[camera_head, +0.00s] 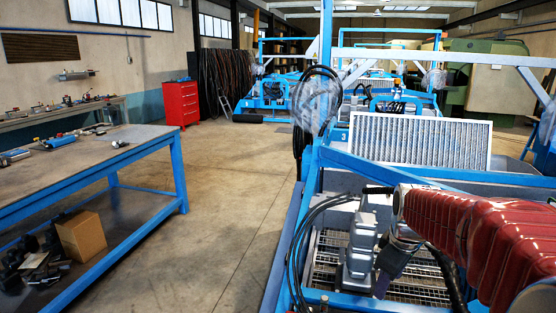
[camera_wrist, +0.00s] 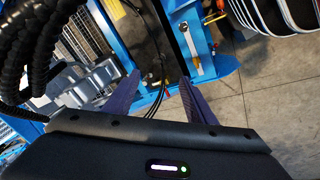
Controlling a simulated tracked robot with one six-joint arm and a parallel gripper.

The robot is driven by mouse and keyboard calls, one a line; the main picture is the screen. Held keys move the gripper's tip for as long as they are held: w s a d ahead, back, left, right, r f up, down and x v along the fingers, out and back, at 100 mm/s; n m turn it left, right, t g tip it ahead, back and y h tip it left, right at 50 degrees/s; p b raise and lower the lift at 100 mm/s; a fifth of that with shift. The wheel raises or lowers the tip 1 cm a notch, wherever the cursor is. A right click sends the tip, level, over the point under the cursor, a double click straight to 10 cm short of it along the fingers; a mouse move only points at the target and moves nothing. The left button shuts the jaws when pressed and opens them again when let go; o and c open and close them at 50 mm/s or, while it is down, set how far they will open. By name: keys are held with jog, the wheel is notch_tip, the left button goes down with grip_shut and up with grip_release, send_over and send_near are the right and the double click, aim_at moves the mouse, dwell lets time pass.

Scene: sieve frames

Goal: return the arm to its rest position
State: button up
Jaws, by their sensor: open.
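My gripper (camera_wrist: 162,95) shows in the wrist view with its two dark purple fingers spread apart. Nothing is held between them. Behind the gap are a dark panel, thin black hoses and blue frame parts of the machine. In the head view my red-sleeved arm reaches in from the right edge, over the near end of the blue machine frame (camera_head: 350,163). The arm's end is beside a grey metal motor-like unit (camera_head: 361,240) above a grating (camera_head: 328,262). The fingertips are hard to make out there.
Black hoses (camera_head: 300,235) loop left of the grey unit. A white-framed filter panel (camera_head: 420,140) stands behind. A workbench (camera_head: 75,165) with tools and a cardboard box (camera_head: 82,235) on its shelf is at left. A red cabinet (camera_head: 180,103) stands farther back. The floor (camera_head: 230,190) between is clear.

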jog(key=s+a+r+m+t, duration=0.1)
jog(key=s+a+m, duration=0.3)
jog(key=s, duration=0.7)
jog(key=s+a+r+m+t, duration=0.1)
jog(key=s+a+m, duration=0.3)
jog(key=s+a, duration=0.3)
jog(key=s, duration=0.4)
jog(key=shift+r+y, duration=0.3)
jog(key=shift+s, duration=0.1)
